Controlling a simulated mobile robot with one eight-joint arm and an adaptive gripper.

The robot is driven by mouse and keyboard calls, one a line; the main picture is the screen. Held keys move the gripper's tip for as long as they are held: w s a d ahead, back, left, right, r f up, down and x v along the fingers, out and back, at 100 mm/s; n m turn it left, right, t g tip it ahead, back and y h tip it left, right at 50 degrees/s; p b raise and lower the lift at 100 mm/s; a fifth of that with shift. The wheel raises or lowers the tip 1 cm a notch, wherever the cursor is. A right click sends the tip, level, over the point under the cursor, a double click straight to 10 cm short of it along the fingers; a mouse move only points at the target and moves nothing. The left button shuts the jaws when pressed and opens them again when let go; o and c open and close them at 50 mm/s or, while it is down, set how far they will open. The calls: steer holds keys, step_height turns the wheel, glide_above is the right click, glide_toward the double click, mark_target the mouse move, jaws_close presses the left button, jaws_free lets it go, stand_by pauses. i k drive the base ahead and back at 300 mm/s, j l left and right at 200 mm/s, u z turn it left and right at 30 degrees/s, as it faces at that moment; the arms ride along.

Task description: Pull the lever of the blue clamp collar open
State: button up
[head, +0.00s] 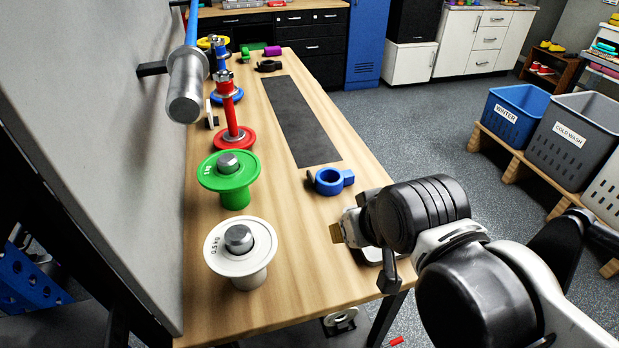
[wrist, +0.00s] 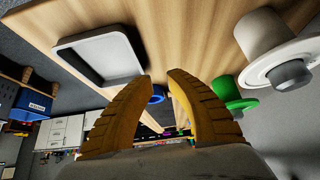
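The blue clamp collar (head: 329,184) lies on the wooden table near its right edge, just past the dark mat's near end. A blue tab (head: 348,177) sticks out on its right and a small dark piece (head: 310,175) shows on its left; which is the lever I cannot tell. My gripper (head: 338,232) is on the near side of the collar, apart from it. In the wrist view its two yellow-brown fingers (wrist: 160,78) are open and empty, and part of the collar (wrist: 157,95) shows between them, farther off.
A grey tray (wrist: 72,45) lies on the table beside my gripper, mostly hidden by my arm in the head view. White (head: 216,257) and green (head: 216,180) plates on stands line the table's left side. A dark mat (head: 300,120) lies beyond the collar.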

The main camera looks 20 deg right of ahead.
mark_target(308, 176)
steer(key=l+u, duration=0.1)
steer(key=l, duration=0.4)
steer(key=k+l+u, duration=0.1)
steer(key=l, duration=0.4)
steer(key=k+l+u, duration=0.1)
steer(key=l, duration=0.35)
steer(key=k+l, duration=0.15)
steer(key=l, duration=0.35)
steer(key=i+l+u, duration=0.15)
steer(key=i+l, duration=0.15)
steer(key=i+l+u, duration=0.15)
steer(key=i+l, duration=0.15)
steer(key=l, duration=0.2)
steer(key=i+l+u, duration=0.15)
steer(key=l, duration=0.3)
steer(key=i, duration=0.1)
